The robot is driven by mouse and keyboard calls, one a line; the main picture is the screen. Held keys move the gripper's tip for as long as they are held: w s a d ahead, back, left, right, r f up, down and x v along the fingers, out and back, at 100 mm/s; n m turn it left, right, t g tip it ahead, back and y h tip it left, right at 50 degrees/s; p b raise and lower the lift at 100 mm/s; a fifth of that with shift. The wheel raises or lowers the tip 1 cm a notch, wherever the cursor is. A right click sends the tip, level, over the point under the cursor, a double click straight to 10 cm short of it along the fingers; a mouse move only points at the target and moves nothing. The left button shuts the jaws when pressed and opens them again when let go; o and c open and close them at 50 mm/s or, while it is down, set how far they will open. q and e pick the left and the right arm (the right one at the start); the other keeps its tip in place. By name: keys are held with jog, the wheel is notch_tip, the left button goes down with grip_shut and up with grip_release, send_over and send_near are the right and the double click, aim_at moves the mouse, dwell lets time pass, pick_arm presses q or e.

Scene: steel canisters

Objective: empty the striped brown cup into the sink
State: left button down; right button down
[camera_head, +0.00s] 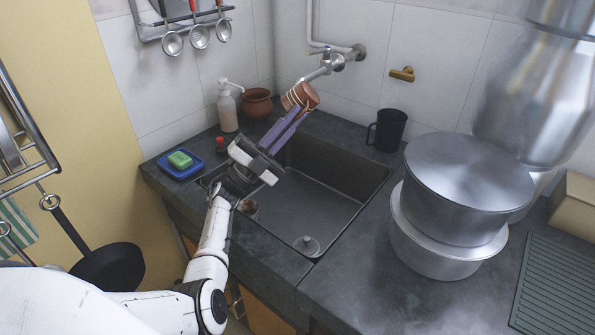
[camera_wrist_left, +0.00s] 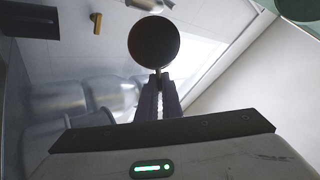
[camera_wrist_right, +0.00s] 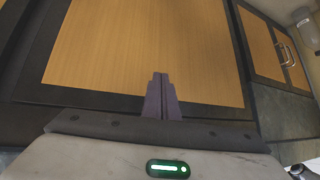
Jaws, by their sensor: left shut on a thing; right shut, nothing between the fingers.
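The striped brown cup (camera_head: 300,96) has pale stripes and is held up above the back of the sink, near the tap. It looks tilted in the head view. My left gripper (camera_head: 293,112) is shut on it. In the left wrist view the cup (camera_wrist_left: 153,42) shows as a dark round shape beyond the fingertips (camera_wrist_left: 157,78). Its contents cannot be made out. The dark sink (camera_head: 335,200) lies below, in the counter. My right gripper (camera_wrist_right: 161,78) is shut and empty in the right wrist view, facing wooden cabinet doors; it is outside the head view.
The tap (camera_head: 333,63) is close behind the cup. A soap bottle (camera_head: 227,108), a clay pot (camera_head: 257,103) and a blue soap dish (camera_head: 180,164) stand left of the sink. A black mug (camera_head: 386,130) and large steel pots (camera_head: 450,235) stand right.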

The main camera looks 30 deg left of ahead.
pick_arm(q)
notch_tip(320, 180, down, 15)
jog(key=w+d+m+g+y+p, duration=0.2)
jog(key=d+m+g, duration=0.1)
jog(key=m+g, duration=0.4)
jog(key=w+d+f+m+g+y+b, duration=0.2)
jog(key=d+g+y, duration=0.6)
jog(key=g+y, duration=0.4)
jog(key=w+f+m, duration=0.1)
jog(key=w+f, duration=0.1)
jog(key=w, duration=0.1)
jog(key=shift+w+d+f+b, duration=0.25)
jog(key=shift+d+f+b, duration=0.05)
jog(key=shift+d+b, duration=0.1)
dwell(0.5)
